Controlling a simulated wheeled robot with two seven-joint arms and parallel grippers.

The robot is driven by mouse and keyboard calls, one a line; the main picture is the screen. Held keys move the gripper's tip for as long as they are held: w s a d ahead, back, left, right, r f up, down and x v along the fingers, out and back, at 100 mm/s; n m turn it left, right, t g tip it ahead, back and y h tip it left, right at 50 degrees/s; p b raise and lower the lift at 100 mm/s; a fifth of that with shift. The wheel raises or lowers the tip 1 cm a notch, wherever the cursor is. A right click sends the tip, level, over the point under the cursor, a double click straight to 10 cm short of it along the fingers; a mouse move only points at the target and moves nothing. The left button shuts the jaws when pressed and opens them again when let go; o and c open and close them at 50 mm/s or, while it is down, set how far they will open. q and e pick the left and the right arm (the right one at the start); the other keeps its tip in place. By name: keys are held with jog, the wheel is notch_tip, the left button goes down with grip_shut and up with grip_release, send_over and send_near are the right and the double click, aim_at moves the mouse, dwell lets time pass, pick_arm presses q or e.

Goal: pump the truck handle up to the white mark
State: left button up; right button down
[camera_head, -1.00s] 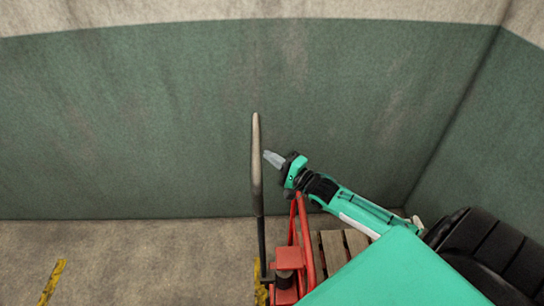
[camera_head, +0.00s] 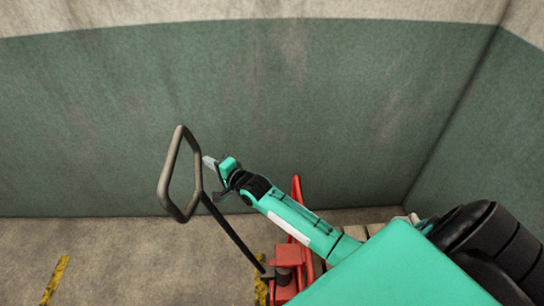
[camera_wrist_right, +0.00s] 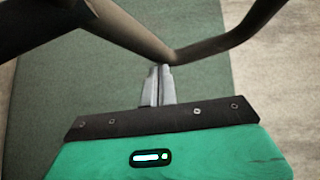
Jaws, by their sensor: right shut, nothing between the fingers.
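The truck handle is a grey-brown loop (camera_head: 166,178) on a dark shaft (camera_head: 232,236), tilted to the left from the red truck base (camera_head: 288,257) in the head view. My right gripper (camera_head: 206,162) is shut and empty, its fingertips against or very close to the right side of the loop. In the right wrist view the closed fingers (camera_wrist_right: 158,84) point at a bend of the handle bar (camera_wrist_right: 125,28); I cannot tell if they touch. I see no white mark. My left gripper is not in view.
A wooden pallet (camera_head: 352,233) lies by the red truck, partly hidden by my right arm. A green wall (camera_head: 90,120) stands behind. Yellow floor marks (camera_head: 55,279) show at lower left, where the floor is clear.

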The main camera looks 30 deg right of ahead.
jog(key=w+a+f+g+b, duration=0.1)
jog(key=w+a+f, duration=0.1)
jog(key=w+a, duration=0.2)
jog(key=w+a+f+n+b, duration=0.1)
jog(key=w+a, duration=0.3)
jog(key=a, duration=0.5)
jog(key=shift+a+f+n+g+h, duration=0.3)
jog(key=shift+f+g+h, duration=0.1)
jog(key=shift+f, duration=0.5)
jog(key=shift+s, duration=0.1)
